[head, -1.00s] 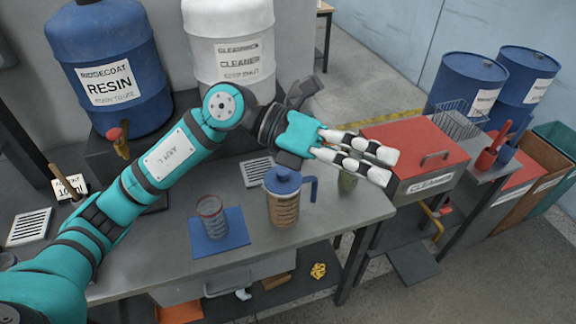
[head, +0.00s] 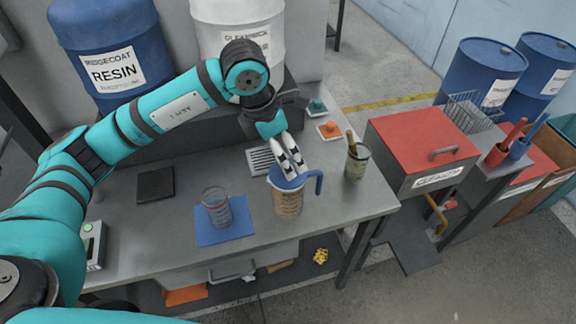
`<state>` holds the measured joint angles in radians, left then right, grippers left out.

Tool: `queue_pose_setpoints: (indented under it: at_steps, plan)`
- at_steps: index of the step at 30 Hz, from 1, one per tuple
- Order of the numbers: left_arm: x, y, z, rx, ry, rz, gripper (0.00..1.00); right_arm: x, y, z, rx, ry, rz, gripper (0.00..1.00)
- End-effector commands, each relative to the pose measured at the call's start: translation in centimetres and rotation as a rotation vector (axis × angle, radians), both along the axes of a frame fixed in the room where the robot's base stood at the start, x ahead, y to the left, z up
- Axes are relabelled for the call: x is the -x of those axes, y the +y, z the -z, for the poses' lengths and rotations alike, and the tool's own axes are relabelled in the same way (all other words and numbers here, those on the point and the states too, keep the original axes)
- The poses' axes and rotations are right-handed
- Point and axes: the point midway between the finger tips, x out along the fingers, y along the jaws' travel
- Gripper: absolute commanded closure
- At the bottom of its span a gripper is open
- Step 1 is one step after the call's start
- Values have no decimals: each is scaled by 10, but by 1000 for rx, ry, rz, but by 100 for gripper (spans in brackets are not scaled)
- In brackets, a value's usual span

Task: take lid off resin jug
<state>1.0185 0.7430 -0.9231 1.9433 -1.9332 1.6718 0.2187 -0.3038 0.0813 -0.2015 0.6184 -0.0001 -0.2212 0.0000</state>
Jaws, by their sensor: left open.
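The resin jug (head: 287,203) stands upright on the grey workbench, with amber contents showing through its clear side and a blue handle (head: 318,182) at its right. Its blue lid (head: 278,182) is on top. My left gripper (head: 291,170) points down at the lid from above and behind, its two pale fingers a little apart. The fingers cover the middle of the lid, and I cannot tell whether they touch it. My right gripper is not in view.
A clear measuring cup (head: 216,207) stands on a blue mat (head: 232,237) left of the jug. A tin with a brush (head: 356,163) stands to the right. A blue resin drum (head: 112,50) and a white cleaner drum (head: 222,35) are behind. A red-lidded bin (head: 422,138) is beyond the bench.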

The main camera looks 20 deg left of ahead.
Motion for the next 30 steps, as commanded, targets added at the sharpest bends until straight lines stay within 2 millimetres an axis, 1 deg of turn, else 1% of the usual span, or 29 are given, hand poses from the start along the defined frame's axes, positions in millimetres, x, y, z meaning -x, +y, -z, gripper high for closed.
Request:
queue_pose_setpoints:
  at_steps: [1, 3, 8, 11, 14, 16, 18, 21, 27, 28, 30]
  plan:
    - [-1, -2, 6, 1, 3, 1, 0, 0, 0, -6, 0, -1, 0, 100]
    - [-3, -3, 14, 1, 2, 0, 0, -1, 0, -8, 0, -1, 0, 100]
    - [-5, -5, 24, 1, 2, 0, 0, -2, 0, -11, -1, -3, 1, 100]
    - [-7, -5, 32, 0, 6, 0, 0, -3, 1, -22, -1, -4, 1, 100]
    - [-10, -6, 46, 1, 7, -1, 0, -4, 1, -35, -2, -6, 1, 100]
    - [-12, -9, 58, 2, 5, 0, 0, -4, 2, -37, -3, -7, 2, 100]
    - [-14, -10, 66, 2, 2, 0, 0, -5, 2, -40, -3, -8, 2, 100]
    - [-15, -10, 72, 2, 2, 0, 0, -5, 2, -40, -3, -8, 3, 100]
    - [-16, -11, 73, 1, 0, 0, 0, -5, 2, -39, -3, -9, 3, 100]
    - [-16, -11, 73, 1, 0, 0, 3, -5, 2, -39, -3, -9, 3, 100]
    - [-16, -11, 73, 1, 0, 0, 12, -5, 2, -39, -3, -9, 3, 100]
